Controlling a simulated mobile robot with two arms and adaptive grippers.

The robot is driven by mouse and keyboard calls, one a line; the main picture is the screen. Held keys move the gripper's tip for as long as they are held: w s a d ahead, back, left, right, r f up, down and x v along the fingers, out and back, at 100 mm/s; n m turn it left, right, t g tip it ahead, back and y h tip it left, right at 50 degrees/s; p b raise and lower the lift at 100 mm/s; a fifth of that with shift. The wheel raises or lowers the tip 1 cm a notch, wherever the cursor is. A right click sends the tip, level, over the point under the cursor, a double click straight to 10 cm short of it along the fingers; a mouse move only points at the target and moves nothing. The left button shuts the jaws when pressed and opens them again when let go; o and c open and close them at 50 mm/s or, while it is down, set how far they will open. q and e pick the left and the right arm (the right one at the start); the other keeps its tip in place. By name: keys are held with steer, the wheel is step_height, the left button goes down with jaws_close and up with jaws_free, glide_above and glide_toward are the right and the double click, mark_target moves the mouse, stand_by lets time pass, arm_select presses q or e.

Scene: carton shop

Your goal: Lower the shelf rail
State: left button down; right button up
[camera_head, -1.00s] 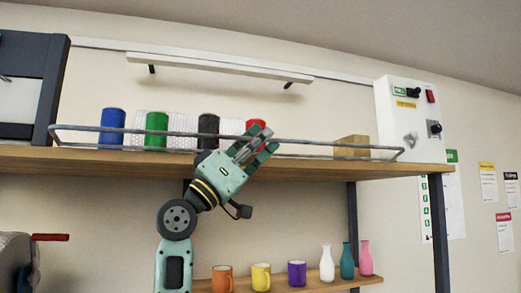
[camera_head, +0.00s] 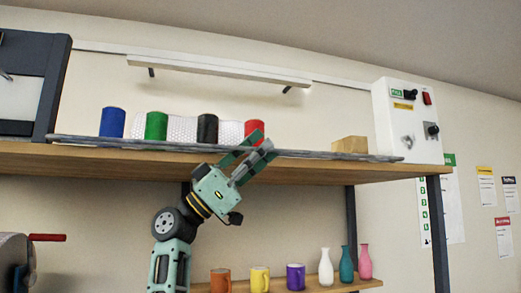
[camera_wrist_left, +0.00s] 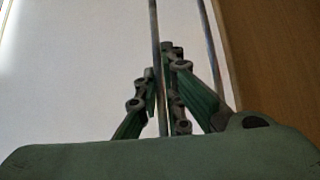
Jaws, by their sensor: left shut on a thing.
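The shelf rail (camera_head: 330,155) is a thin grey metal rail along the front edge of the upper wooden shelf (camera_head: 320,168). It lies low, close to the shelf top, along its whole length. My left gripper (camera_head: 262,150) is at the shelf's front edge near the middle, shut on the rail. In the left wrist view, my gripper's fingers (camera_wrist_left: 165,95) close around one bar of the rail (camera_wrist_left: 156,40), and a second bar runs beside it. My right gripper is not in view.
Blue, green, black and red rolls and white bubble wrap (camera_head: 178,128) stand behind the rail, with a cardboard block (camera_head: 350,144) to the right. A control box (camera_head: 407,120) stands at the right end. Mugs and vases (camera_head: 326,267) stand on the lower shelf.

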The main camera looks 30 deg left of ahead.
arm_select(q)
steer(key=c, duration=1.9)
jaws_free()
steer(key=shift+t, duration=0.3)
steer(key=v, duration=1.2)
steer(key=shift+a+r, duration=0.1)
